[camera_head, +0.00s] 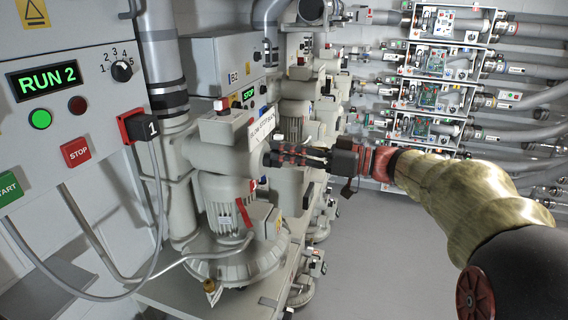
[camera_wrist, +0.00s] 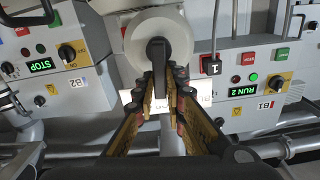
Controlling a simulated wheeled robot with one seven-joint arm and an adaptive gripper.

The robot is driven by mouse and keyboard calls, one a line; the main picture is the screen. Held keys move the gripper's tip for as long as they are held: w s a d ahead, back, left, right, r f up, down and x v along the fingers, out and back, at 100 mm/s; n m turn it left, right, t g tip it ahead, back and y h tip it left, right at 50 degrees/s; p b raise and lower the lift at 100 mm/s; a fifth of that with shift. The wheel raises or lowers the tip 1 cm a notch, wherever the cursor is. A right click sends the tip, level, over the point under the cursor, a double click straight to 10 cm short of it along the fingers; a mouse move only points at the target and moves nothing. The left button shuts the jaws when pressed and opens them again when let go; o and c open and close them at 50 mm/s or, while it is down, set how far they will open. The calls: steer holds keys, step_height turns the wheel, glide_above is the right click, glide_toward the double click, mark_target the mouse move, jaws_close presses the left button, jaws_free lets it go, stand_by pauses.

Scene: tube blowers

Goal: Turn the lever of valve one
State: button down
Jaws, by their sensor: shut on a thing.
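My gripper (camera_head: 278,152) reaches left from the arm to the grey blower's upper housing (camera_head: 222,135). In the wrist view my gripper (camera_wrist: 160,85) has its two fingers closed in on a dark lever (camera_wrist: 158,58), one finger on each side. The lever has a rounded end and sits in front of a round, light grey body (camera_wrist: 160,28). The fingers hide its lower part, and in the head view I cannot make the lever out. A black plug marked 1 (camera_head: 152,128) sits in a red socket on the left panel; it also shows in the wrist view (camera_wrist: 211,65).
The left panel (camera_head: 75,110) reads RUN 2, with a red STOP button (camera_head: 76,152) and a green START button (camera_head: 8,188). A grey cable loops below the plug. More blowers stand behind, and racks of pipes (camera_head: 435,80) line the back wall. The floor (camera_head: 380,250) is clear.

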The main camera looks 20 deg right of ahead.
steer(key=shift+w+f+m+b, duration=0.1)
steer(key=shift+f+m+b, duration=0.25)
steer(key=shift+b, duration=0.65)
steer(key=m+b, duration=0.2)
steer(key=b, duration=0.1)
steer(key=shift+w+d+r, duration=0.1)
steer(key=shift+w+d, duration=0.1)
steer(key=shift+w, duration=0.05)
steer(key=shift+w+d+f+m+b, duration=0.15)
steer(key=shift+m+b, duration=0.3)
steer(key=shift+m, duration=0.35)
steer(key=shift+w+d+m+b, duration=0.15)
steer(key=shift+m+b, duration=0.25)
steer(key=shift+m, duration=0.35)
steer(key=shift+w+d+f+m+b, duration=0.15)
steer(key=shift+m+b, duration=0.3)
steer(key=shift+m, duration=0.35)
steer(key=shift+a, duration=0.1)
steer(key=c, duration=1.8)
jaws_free()
steer(key=shift+w, duration=0.1)
steer(key=shift+c, duration=0.2)
